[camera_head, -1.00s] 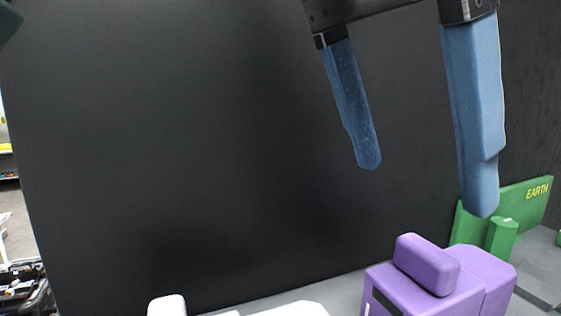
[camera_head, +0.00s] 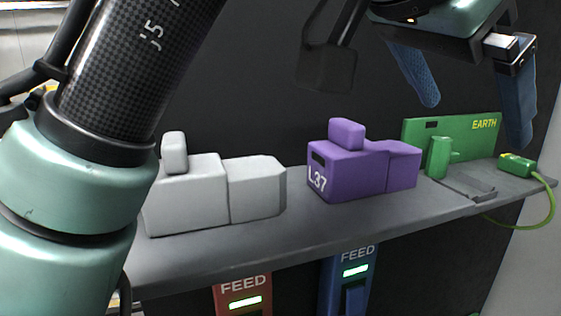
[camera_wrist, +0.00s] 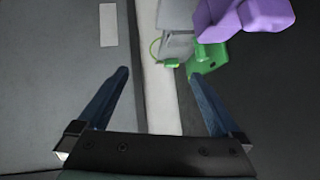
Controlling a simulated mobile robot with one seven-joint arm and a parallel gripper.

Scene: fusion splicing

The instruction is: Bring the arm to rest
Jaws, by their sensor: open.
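My gripper (camera_head: 468,92) has two blue fingers spread apart with nothing between them. It hangs in the upper right of the head view, in front of the dark back panel and above the right end of the shelf. In the wrist view my gripper (camera_wrist: 158,88) is also open and empty, with the shelf and its parts beyond the fingertips. My arm crosses the left side of the head view.
A grey shelf (camera_head: 300,238) carries a white block (camera_head: 190,198), a purple block marked L37 (camera_head: 345,172) and a green EARTH bracket (camera_head: 470,135). A green plug (camera_head: 516,163) with a cable lies at the right end. Red (camera_head: 243,297) and blue (camera_head: 348,290) FEED units sit below.

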